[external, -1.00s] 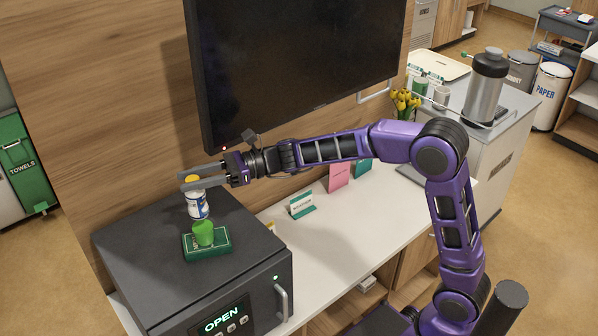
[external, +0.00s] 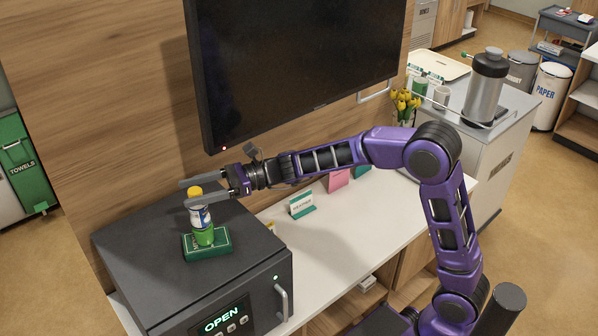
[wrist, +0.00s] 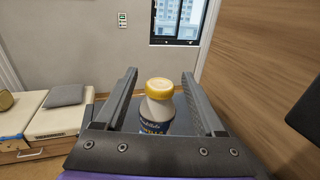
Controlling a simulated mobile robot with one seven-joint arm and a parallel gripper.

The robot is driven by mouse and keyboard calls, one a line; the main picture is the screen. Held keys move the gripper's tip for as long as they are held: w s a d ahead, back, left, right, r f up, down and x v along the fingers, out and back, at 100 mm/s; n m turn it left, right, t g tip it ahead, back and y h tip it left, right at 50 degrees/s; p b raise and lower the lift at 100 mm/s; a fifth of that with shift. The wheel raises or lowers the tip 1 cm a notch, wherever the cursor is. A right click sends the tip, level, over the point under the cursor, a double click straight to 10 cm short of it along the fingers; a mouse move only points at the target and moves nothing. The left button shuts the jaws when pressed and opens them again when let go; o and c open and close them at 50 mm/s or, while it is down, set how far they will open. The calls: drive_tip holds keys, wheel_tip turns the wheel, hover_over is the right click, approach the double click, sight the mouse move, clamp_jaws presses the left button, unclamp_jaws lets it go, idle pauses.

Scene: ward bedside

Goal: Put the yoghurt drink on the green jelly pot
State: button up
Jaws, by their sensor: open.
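The yoghurt drink (external: 199,214), a small white and blue bottle with a yellow cap, stands upright on top of the green jelly pot (external: 204,237). The pot sits on a dark green box (external: 222,246) on the black cabinet. My gripper (external: 188,193) is open, its two fingers on either side of the bottle near its upper part. In the wrist view the yoghurt drink (wrist: 158,105) shows between the spread fingers, with a gap on each side. The wrist view does not show the jelly pot.
The black cabinet (external: 130,255) with a lit OPEN display has clear room around the box. A wall screen (external: 290,60) hangs close behind my arm. Small signs (external: 301,205) stand on the white counter (external: 300,240) to the right.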

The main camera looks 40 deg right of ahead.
drive_tip(key=shift+r+p, duration=0.3)
drive_tip(key=v, duration=1.2)
drive_tip(key=shift+b, duration=0.4)
